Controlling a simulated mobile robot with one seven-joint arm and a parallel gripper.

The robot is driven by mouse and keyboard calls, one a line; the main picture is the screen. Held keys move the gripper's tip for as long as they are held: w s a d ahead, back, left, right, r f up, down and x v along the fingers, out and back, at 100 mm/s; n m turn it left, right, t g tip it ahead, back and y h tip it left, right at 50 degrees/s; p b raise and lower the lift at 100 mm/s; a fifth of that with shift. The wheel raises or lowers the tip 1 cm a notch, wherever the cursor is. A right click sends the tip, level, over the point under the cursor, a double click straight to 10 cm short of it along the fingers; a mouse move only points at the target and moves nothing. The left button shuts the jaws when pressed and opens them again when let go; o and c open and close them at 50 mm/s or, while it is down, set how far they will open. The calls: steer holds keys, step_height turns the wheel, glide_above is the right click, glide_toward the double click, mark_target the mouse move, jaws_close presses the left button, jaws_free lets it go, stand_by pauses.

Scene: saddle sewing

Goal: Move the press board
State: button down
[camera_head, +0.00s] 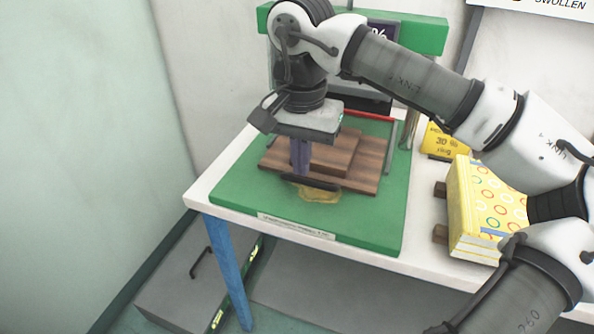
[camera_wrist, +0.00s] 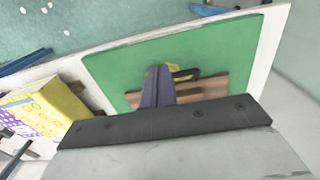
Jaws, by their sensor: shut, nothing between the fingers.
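The press board, a brown wooden board (camera_head: 365,172) with a raised block on top, lies on the green base (camera_head: 380,230) on the white table. A dark bar (camera_head: 312,184) lies at its front edge, above a yellowish piece (camera_head: 320,196). My gripper (camera_head: 301,172) points down over the board's front left part, with its purple fingers shut and empty. Whether the fingertips touch the board or the bar I cannot tell. In the wrist view the fingers (camera_wrist: 157,98) hide part of the wooden board (camera_wrist: 215,87), and the dark wrist plate hides more of it.
A yellow patterned block (camera_head: 485,205) rests on dark wooden bars at the table's right side. A yellow box (camera_head: 445,140) stands behind it. A green frame with a dark screen rises at the back. A grey platform (camera_head: 185,285) lies below the table, left.

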mark_target(324, 159)
step_height(324, 159, down, 10)
steer(key=shift+s+r+p, duration=0.15)
steer(key=shift+p, duration=0.45)
steer(key=w, duration=0.1)
steer(key=w+p, duration=0.1)
steer(key=shift+w+d+r, duration=0.25)
steer(key=shift+w+d, duration=0.05)
steer(key=shift+d, duration=0.05)
steer(key=shift+w+d+f, duration=0.15)
steer(key=shift+w+d, duration=0.1)
steer(key=shift+w, duration=0.4)
steer(key=shift+w, duration=0.1)
steer(key=w+d, duration=0.1)
steer(key=w, duration=0.2)
steer(key=w+d, duration=0.1)
steer(key=w, duration=0.3)
steer(key=w+d+b, duration=0.1)
steer(key=w, duration=0.2)
steer(key=shift+w+d, duration=0.25)
steer(key=shift+d, duration=0.05)
steer(key=shift+s, duration=0.1)
steer(key=shift+s+a, duration=0.1)
